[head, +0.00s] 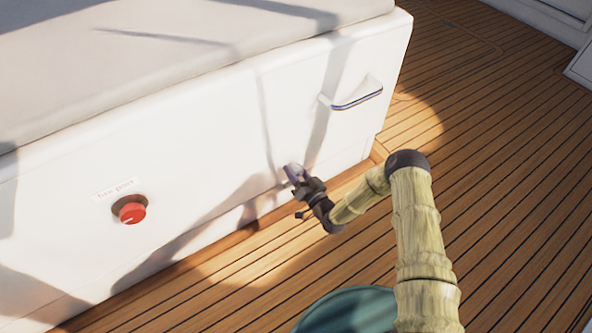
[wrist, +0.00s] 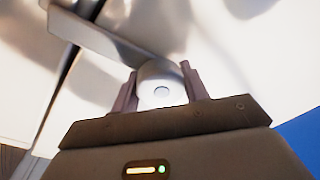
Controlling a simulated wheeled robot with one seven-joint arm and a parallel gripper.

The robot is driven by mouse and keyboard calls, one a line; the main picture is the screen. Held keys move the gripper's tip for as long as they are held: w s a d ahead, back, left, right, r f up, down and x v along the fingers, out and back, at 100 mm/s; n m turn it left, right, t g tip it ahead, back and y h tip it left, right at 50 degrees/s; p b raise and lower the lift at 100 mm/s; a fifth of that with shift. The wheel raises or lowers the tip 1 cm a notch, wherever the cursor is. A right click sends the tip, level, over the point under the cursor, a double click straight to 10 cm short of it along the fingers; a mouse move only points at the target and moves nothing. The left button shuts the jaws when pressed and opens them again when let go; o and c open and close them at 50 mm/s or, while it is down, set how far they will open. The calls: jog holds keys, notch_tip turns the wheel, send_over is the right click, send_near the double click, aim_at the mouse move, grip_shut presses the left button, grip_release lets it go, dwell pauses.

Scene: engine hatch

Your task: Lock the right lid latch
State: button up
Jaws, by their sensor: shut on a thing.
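In the head view, my gripper (head: 292,176) is at the lower right part of the white box front (head: 225,150), left of and below the handle. There the fingers mostly hide the latch piece. I cannot tell from these views whether the latch is locked.
A red knob (head: 132,212) is at the left under a small label. A grey cushion (head: 150,60) covers the top. The wooden deck (head: 510,180) at the right is clear.

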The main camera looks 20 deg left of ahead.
jog(key=shift+f+m, duration=0.15)
jog(key=shift+m, duration=1.25)
jog(key=shift+s, duration=0.1)
jog(key=o, duration=1)
jog(key=shift+t+h, duration=0.3)
jog(key=shift+d, duration=0.1)
jog(key=p+v, duration=0.7)
jog(key=v, duration=1)
jog(key=shift+d, duration=0.15)
